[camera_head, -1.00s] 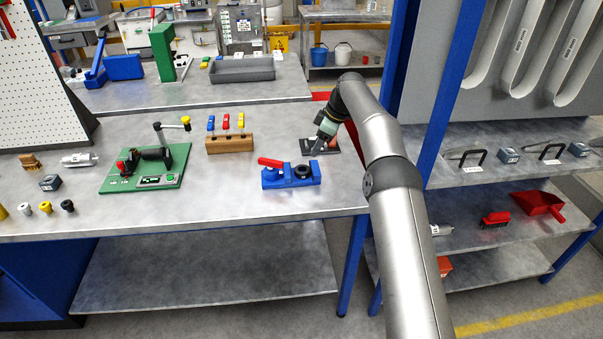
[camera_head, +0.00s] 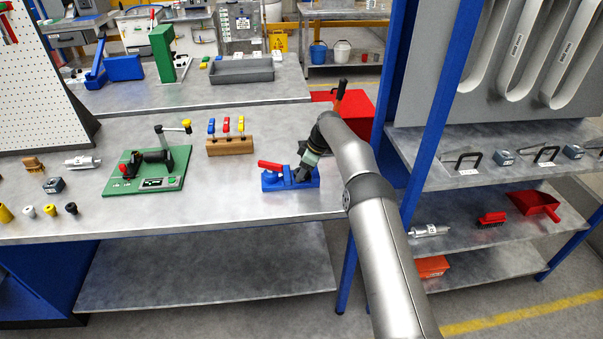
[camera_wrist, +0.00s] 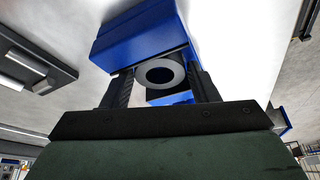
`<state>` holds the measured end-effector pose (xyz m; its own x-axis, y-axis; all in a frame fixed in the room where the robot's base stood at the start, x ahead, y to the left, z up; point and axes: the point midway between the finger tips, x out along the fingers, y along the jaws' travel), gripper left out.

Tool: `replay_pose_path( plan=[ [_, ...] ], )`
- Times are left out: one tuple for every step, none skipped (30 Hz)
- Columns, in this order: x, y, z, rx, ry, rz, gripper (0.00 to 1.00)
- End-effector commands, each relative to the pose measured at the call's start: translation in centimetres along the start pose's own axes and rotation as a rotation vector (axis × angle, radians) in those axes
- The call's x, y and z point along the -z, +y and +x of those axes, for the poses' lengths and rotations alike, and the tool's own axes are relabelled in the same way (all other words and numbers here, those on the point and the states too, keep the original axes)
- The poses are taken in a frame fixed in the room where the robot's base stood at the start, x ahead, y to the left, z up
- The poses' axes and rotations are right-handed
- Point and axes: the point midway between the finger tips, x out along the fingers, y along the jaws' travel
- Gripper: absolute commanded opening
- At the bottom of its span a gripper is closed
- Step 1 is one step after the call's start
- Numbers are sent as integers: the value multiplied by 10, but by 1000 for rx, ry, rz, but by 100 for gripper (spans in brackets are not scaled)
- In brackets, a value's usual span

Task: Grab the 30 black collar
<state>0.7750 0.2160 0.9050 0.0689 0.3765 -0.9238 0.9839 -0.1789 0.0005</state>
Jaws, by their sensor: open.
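A black ring-shaped collar (camera_wrist: 160,91) shows in the wrist view, sitting at the blue fixture (camera_wrist: 135,45) with its round opening facing the camera. My gripper (camera_wrist: 160,78) is open, with one finger on each side of the collar. I cannot tell whether the fingers touch it. In the head view my gripper (camera_head: 304,174) is at the right part of the blue fixture (camera_head: 275,182), which has a red handle, and it hides the collar there. Another small black collar-like piece (camera_head: 71,208) stands at the left of the bench. No number is legible on either.
A wooden block with coloured pegs (camera_head: 230,146) and a green fixture board (camera_head: 125,182) stand left of the blue fixture. A dark plate (camera_wrist: 25,62) lies nearby in the wrist view. A blue rack post (camera_head: 437,130) rises right of my arm.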

Motion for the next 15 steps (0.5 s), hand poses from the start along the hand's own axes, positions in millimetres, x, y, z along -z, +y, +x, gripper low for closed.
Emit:
replay_pose_path(
  plan=[
    [0,0,0,0,0,0,54],
    [0,0,0,0,0,0,54],
    [0,0,0,0,0,0,54],
    [0,0,0,0,0,0,46],
    [0,0,0,0,0,0,37],
    [0,0,0,0,0,0,26],
    [0,0,0,0,0,0,18],
    [0,0,0,0,0,0,17],
    [0,0,-1,-1,1,0,17],
    [0,0,-1,-1,1,0,17],
    [0,0,-1,-1,1,0,17],
    [0,0,-1,-1,1,0,17],
    [0,0,-1,-1,1,0,17],
    [0,0,-1,-1,1,0,17],
    [0,0,-1,-1,1,0,17]
  ],
)
